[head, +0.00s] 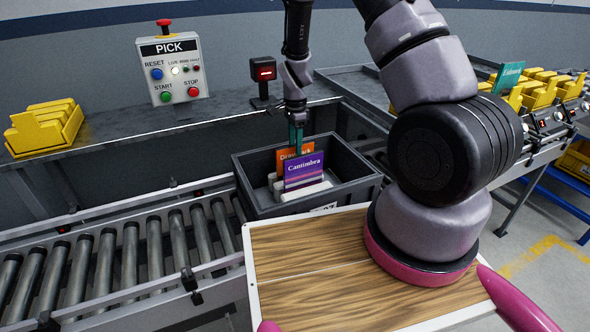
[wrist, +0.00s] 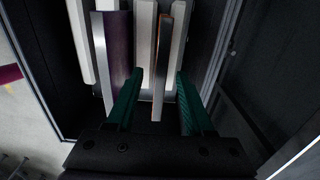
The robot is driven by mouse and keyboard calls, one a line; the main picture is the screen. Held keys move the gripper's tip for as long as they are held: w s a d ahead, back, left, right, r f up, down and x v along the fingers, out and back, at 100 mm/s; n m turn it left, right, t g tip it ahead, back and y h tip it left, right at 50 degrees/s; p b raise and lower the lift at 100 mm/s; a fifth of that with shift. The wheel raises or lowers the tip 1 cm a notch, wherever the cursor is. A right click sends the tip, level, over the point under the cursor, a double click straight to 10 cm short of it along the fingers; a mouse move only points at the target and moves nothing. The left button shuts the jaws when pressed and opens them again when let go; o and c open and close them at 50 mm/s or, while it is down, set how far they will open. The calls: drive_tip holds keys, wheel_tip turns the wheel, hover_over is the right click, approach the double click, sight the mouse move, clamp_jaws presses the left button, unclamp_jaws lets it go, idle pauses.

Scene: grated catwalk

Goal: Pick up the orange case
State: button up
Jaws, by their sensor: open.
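The orange case (head: 284,156) stands upright in a dark tote (head: 350,187), partly hidden behind a purple case (head: 304,173) labelled Cantimbra. In the wrist view the orange case (wrist: 160,62) shows as a thin upright edge. My gripper (head: 296,137) points down into the tote. Its green fingers are open in the wrist view (wrist: 157,80), one on each side of the orange case, with a gap on both sides. The purple case (wrist: 118,55) stands just left of the left finger.
White dividers (wrist: 146,42) stand between the cases. The tote walls rise close around my gripper. A roller conveyor (head: 130,255) runs left of the tote, and a PICK button box (head: 173,70) stands behind. Yellow bins (head: 45,125) sit at far left.

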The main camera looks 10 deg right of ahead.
drive_tip(key=shift+f, duration=1.6)
clamp_jaws()
